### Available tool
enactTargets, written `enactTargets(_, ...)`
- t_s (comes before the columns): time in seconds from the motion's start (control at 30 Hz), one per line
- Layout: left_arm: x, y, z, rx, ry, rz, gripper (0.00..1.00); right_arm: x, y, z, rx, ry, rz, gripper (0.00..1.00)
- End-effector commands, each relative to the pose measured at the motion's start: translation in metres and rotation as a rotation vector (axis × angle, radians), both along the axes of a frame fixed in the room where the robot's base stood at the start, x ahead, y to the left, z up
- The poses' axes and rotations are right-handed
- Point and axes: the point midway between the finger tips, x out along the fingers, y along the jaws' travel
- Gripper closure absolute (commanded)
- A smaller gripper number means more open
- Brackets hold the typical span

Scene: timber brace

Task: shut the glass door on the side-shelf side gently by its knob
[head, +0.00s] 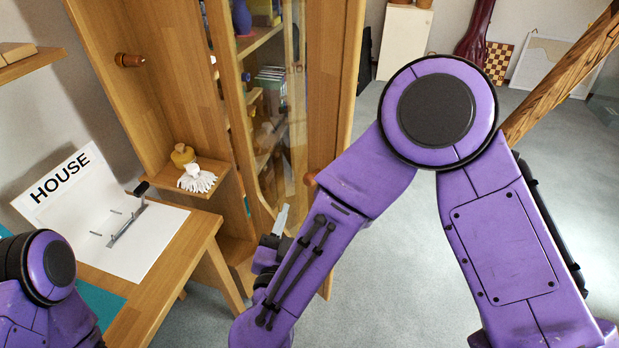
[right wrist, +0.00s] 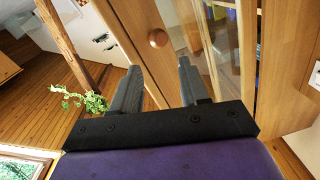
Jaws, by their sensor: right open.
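The glass door (head: 297,75) of the wooden cabinet has a wooden frame and appears to stand open, though its exact angle is hard to judge. Its round brown knob (head: 311,179) shows beside my right forearm. In the right wrist view the knob (right wrist: 158,38) sits on the wooden frame beside the glass, beyond and between the fingertips. My right gripper (right wrist: 158,68) is open and empty, pointing at the knob and apart from it. In the head view the right gripper (head: 280,222) is partly hidden by my arm. My left gripper is out of view.
A side shelf (head: 214,178) on the cabinet holds a yellow pot and a white mop-like thing. A brown peg or knob (head: 130,60) sticks out of the left panel. A slanted timber (head: 565,75) stands at right.

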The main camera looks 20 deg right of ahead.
Motion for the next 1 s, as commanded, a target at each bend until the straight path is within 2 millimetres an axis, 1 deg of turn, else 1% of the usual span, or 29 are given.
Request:
enactTargets(0.07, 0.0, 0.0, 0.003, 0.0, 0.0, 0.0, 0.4, 0.011, -0.008, 0.001, 0.003, 0.002, -0.009, 0.55)
enactTargets(0.3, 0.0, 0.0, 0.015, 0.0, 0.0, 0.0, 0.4, 0.058, -0.036, 0.001, 0.003, 0.004, -0.009, 0.55)
enactTargets(0.4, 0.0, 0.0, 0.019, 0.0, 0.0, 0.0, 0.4, 0.073, -0.044, 0.0, 0.003, 0.004, -0.007, 0.55)
enactTargets(0.5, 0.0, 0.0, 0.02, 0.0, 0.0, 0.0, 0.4, 0.082, -0.049, 0.0, 0.002, 0.003, -0.005, 0.55)
enactTargets(0.57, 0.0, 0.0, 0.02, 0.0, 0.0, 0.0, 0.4, 0.085, -0.051, -0.001, 0.0, 0.002, -0.004, 0.55)
enactTargets(0.8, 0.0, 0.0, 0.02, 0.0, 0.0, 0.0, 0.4, 0.086, -0.051, -0.001, -0.001, 0.001, -0.002, 0.55)
enactTargets(0.83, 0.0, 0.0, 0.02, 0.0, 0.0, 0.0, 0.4, 0.086, -0.051, -0.001, -0.001, 0.001, -0.002, 0.62)
enactTargets(0.87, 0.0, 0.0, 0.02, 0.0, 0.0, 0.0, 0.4, 0.086, -0.051, -0.002, -0.001, 0.002, -0.003, 0.72)
enactTargets(0.9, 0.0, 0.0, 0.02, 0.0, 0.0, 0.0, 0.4, 0.086, -0.051, -0.001, -0.001, 0.002, -0.003, 0.85)
enactTargets(0.93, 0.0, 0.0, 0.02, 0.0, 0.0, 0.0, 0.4, 0.086, -0.051, -0.001, -0.001, 0.001, -0.002, 0.94)
enactTargets(0.97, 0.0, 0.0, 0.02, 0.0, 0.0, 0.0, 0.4, 0.086, -0.051, -0.002, -0.001, 0.001, -0.002, 1.0)
enactTargets(1.0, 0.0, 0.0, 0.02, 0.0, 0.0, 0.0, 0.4, 0.086, -0.051, -0.001, -0.001, 0.001, -0.002, 1.0)
